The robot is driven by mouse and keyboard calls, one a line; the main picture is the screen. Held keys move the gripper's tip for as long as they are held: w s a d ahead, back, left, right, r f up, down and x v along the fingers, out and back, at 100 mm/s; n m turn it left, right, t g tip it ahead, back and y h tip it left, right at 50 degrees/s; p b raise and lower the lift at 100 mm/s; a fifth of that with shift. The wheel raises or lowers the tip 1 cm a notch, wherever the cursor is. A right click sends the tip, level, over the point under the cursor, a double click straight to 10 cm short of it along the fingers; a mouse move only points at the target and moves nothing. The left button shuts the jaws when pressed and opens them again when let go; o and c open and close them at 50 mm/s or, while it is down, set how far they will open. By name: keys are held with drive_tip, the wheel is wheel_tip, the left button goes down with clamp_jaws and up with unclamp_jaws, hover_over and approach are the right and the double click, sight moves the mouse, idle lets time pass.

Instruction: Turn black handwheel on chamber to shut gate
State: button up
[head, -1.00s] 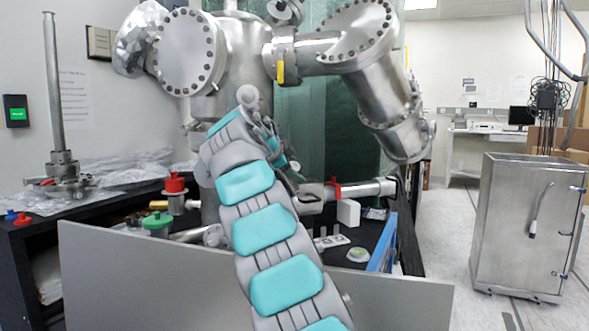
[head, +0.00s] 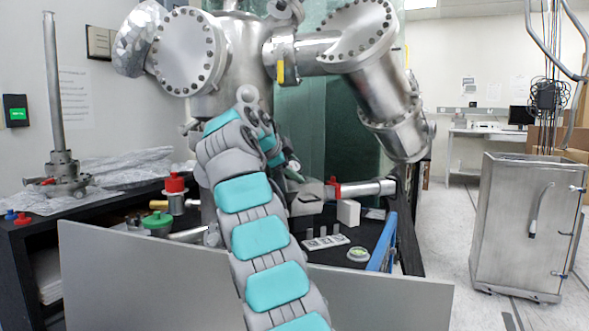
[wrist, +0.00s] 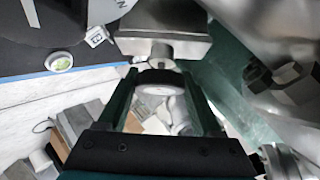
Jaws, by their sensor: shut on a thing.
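The black handwheel (wrist: 160,76) shows in the wrist view as a dark round rim with a pale face, on a short stem below a grey metal valve body (wrist: 165,42). My gripper (wrist: 159,82) has one green finger on each side of the handwheel and is shut on it. In the head view, my arm hides the handwheel, and the fingers are too small to make out. The steel chamber (head: 228,75) stands behind my arm, with large bolted flanges. Whether the gate is open or shut cannot be seen.
A grey panel (head: 150,280) stands in front of the black bench. A green knob (head: 157,221), a red knob (head: 174,184) and a white block (head: 348,212) are near the chamber. A steel cabinet (head: 520,225) stands at right, with clear floor before it.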

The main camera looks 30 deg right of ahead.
drive_tip(key=shift+f, duration=0.15)
drive_tip(key=o, duration=1.4)
drive_tip(key=shift+s+d+r, duration=0.1)
drive_tip(key=shift+r, duration=0.1)
drive_tip(key=shift+n+t, duration=0.3)
drive_tip(key=shift+n, duration=0.1)
drive_tip(key=shift+n+t+h, duration=0.5)
drive_tip(key=shift+n+t, duration=1.1)
drive_tip(key=shift+n, duration=0.6)
drive_tip(key=shift+w+n+t+y, duration=0.2)
drive_tip(key=shift+n+t+y, duration=0.1)
drive_tip(key=shift+n+t, duration=1.6)
drive_tip(key=shift+f+n, duration=0.1)
drive_tip(key=shift+n, duration=0.3)
drive_tip(key=shift+n+t+y, duration=0.3)
drive_tip(key=shift+n, duration=0.3)
drive_tip(key=shift+a+n+t+y, duration=0.25)
drive_tip(key=shift+n+t+y, duration=0.25)
drive_tip(key=shift+n, duration=0.5)
